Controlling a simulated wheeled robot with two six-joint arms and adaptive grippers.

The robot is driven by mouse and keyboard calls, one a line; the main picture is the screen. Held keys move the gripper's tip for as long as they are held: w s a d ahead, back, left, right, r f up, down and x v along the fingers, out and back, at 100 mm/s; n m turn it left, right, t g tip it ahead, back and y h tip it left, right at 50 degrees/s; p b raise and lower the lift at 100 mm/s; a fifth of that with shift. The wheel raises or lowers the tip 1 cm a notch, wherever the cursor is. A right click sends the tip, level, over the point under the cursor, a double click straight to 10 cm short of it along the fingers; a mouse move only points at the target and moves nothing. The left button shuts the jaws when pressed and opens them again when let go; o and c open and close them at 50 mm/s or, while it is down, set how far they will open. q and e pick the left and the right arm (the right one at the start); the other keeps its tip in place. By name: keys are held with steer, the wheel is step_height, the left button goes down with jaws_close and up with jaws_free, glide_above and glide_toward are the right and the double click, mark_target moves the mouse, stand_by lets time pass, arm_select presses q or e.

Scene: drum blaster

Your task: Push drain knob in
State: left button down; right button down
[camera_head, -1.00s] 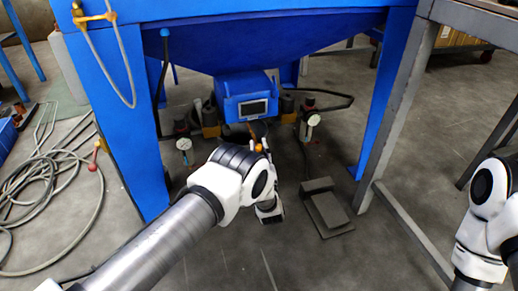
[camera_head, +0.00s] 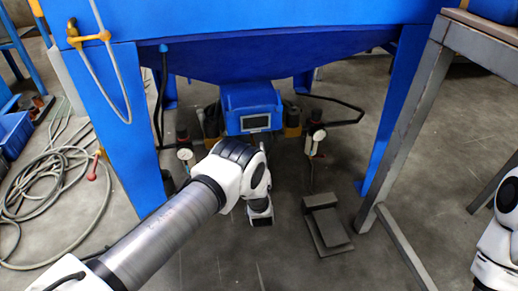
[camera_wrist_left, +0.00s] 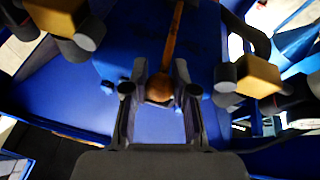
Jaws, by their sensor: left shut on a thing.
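The drain knob (camera_wrist_left: 159,88) is a brown ball on the end of a brown rod in the left wrist view. My left gripper (camera_wrist_left: 160,80) has one finger on each side of it and is shut on the knob. The rod runs from it toward the blue body of the machine. In the head view my left wrist hides the knob and the fingers, just below the blue box with a screen (camera_head: 254,107). Only a white part of my right arm shows at the right edge; its gripper is out of frame.
Dial gauges (camera_head: 316,137) flank the blue box, with another gauge (camera_head: 186,155) on the left. A dark foot pedal (camera_head: 327,226) lies on the floor. A grey metal table frame (camera_head: 404,122) stands at right. A coiled hose (camera_head: 50,190) lies at left.

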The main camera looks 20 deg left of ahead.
arm_select(q)
steer(key=c, duration=0.9)
jaws_free()
steer(key=shift+w+a, duration=0.15)
steer(key=v, duration=1.2)
